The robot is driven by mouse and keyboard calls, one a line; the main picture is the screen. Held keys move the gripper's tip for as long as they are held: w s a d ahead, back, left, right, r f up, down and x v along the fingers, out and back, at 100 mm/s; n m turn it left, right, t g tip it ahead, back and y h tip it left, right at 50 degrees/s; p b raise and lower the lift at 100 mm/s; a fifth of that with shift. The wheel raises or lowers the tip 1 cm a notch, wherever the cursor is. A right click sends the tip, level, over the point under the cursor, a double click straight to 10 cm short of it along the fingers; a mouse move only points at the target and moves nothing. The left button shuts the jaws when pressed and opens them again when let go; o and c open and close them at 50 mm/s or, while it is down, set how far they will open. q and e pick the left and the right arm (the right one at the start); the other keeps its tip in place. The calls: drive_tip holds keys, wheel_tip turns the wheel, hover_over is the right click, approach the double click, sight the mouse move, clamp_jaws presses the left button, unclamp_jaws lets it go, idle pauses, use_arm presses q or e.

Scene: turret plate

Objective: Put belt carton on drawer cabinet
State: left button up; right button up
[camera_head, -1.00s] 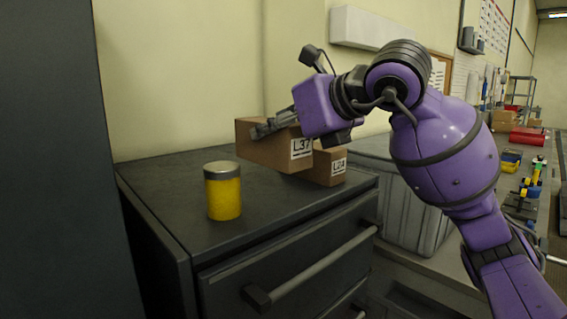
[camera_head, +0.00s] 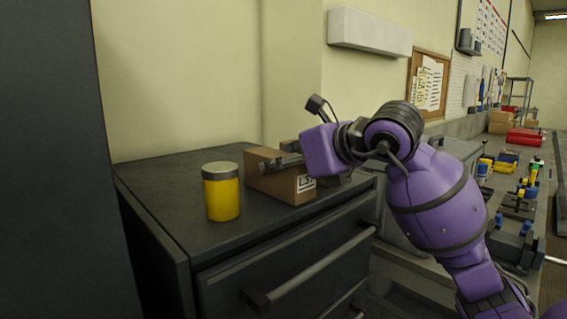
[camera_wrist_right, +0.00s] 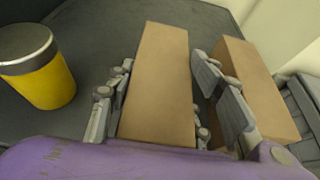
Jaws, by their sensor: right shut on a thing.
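A brown belt carton (camera_head: 272,180) with a white label is low over the drawer cabinet's dark top (camera_head: 165,180). I cannot tell whether its underside touches. My right gripper (camera_head: 284,162) is shut on the carton, a finger along each side. In the right wrist view the carton (camera_wrist_right: 158,85) lies between the fingers of the gripper (camera_wrist_right: 162,72). A second brown carton (camera_wrist_right: 258,90) stands on the cabinet just right of the right finger; in the head view it is mostly hidden behind the gripper. My left gripper is out of view.
A yellow can with a grey lid (camera_head: 221,195) stands on the cabinet left of the held carton, with a small gap. The wall (camera_head: 180,80) rises behind. A grey bin (camera_wrist_right: 300,105) is right of the cabinet. The cabinet's back left top is clear.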

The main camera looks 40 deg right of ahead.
drive_tip(key=o, duration=1.4)
drive_tip(key=shift+f, duration=0.1)
drive_tip(key=shift+s+r, duration=0.15)
drive_tip(key=shift+r, duration=0.15)
drive_tip(key=v, duration=1.1)
drive_tip(key=shift+s+r, duration=0.1)
drive_tip(key=shift+s, duration=0.15)
